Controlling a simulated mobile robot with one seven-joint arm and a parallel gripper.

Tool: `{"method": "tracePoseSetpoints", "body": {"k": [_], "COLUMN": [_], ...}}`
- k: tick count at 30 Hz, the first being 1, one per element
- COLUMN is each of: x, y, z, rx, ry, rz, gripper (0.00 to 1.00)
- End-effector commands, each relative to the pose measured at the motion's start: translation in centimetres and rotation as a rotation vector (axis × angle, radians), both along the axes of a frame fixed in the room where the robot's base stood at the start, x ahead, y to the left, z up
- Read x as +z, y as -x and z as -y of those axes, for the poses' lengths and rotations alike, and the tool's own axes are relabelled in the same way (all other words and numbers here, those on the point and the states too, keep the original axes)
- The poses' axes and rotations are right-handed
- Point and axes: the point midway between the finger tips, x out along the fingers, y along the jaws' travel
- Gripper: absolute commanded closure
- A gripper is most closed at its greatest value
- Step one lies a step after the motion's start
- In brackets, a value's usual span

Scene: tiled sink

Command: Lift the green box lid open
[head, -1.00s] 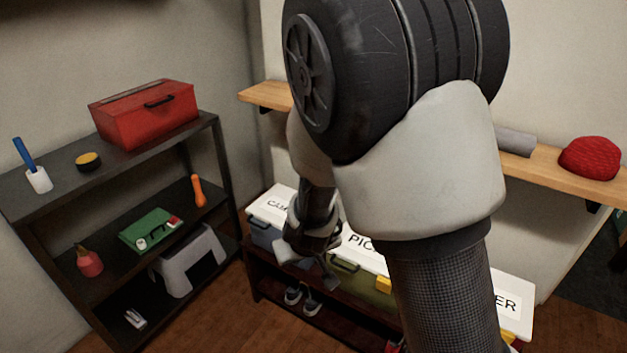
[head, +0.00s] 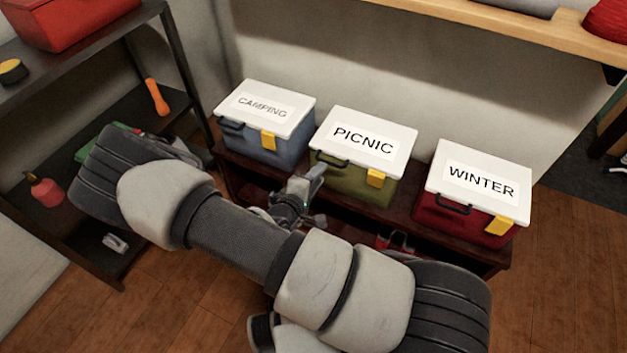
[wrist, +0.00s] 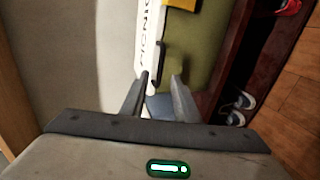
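The green box (head: 358,186) stands in the middle of a low bench, with a white lid (head: 362,140) marked PICNIC. The lid is closed. A yellow latch (head: 376,178) and a black handle (head: 330,159) are on its front. My gripper (head: 316,192) is at the box's front left, below the handle. In the wrist view, my gripper (wrist: 160,80) has its two fingers apart with nothing held between them. The black handle (wrist: 158,62) shows just beyond the fingertips, and the green front (wrist: 190,45) also shows there. I cannot tell whether a finger touches the box.
A blue CAMPING box (head: 270,140) stands to the left and a red WINTER box (head: 462,218) to the right on the same bench (head: 405,227). A dark shelf unit (head: 180,65) is at the left. A wooden wall shelf (head: 500,32) runs above the boxes.

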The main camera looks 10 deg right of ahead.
Motion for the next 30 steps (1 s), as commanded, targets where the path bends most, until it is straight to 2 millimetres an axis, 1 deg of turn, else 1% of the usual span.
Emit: {"method": "tracePoseSetpoints", "body": {"k": [1,18,24,30], "x": [-0.5,-2.8,-3.2,-3.2], "y": [-0.5,-5.5,-6.5,-6.8], "z": [0.4,4.1,4.8,5.1], "rx": [-0.001,-0.003,-0.001,-0.003], "ry": [0.000,-0.002,-0.002,-0.002], "rz": [0.000,-0.001,-0.002,-0.002], "gripper": [0.72,0.72,0.72,0.72]}}
